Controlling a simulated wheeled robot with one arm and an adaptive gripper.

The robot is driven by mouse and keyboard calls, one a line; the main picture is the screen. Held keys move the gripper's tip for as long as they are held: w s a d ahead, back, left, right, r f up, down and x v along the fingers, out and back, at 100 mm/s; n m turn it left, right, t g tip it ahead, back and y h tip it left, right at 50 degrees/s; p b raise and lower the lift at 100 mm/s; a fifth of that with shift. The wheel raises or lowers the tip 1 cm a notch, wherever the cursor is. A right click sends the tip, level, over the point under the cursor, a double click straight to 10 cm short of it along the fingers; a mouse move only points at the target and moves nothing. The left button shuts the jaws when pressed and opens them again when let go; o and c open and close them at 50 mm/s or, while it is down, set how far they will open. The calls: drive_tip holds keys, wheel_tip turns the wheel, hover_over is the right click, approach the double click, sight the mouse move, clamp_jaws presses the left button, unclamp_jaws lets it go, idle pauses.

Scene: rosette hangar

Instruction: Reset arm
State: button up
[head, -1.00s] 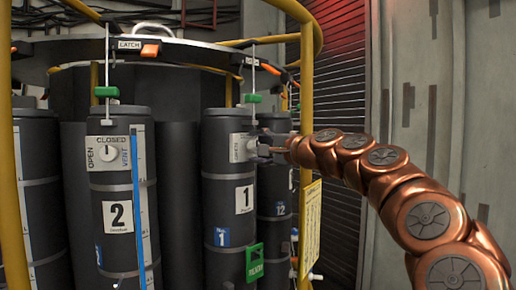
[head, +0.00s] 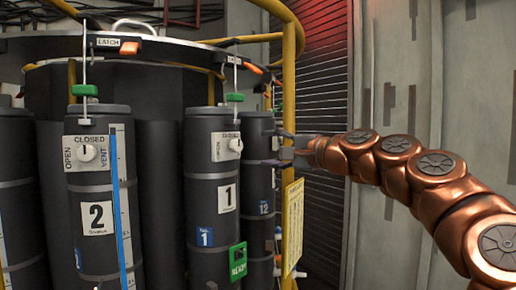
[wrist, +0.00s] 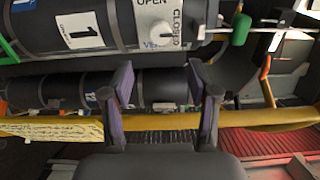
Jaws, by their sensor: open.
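My gripper (head: 286,150) is open and empty, just right of canister 1 in the head view. In the wrist view the two fingers of my gripper (wrist: 165,82) stand apart with nothing held between them. Canister 1 (head: 200,170) is dark and upright, with a white valve knob (head: 236,145) on its label plate. The knob also shows in the wrist view (wrist: 160,30), above and apart from the fingertips. A green sign (head: 238,262) hangs low on canister 1.
Canister 2 (head: 120,180) stands at the left, its knob (head: 87,153) by the CLOSED mark. Canister 12 (head: 262,185) stands behind the gripper. A yellow post (head: 289,90) rises close to the gripper. A grey wall (head: 400,80) and dark shutter (head: 322,80) lie to the right.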

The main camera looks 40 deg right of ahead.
drive_tip(key=shift+s+d, duration=0.1)
drive_tip(key=shift+s, duration=0.6)
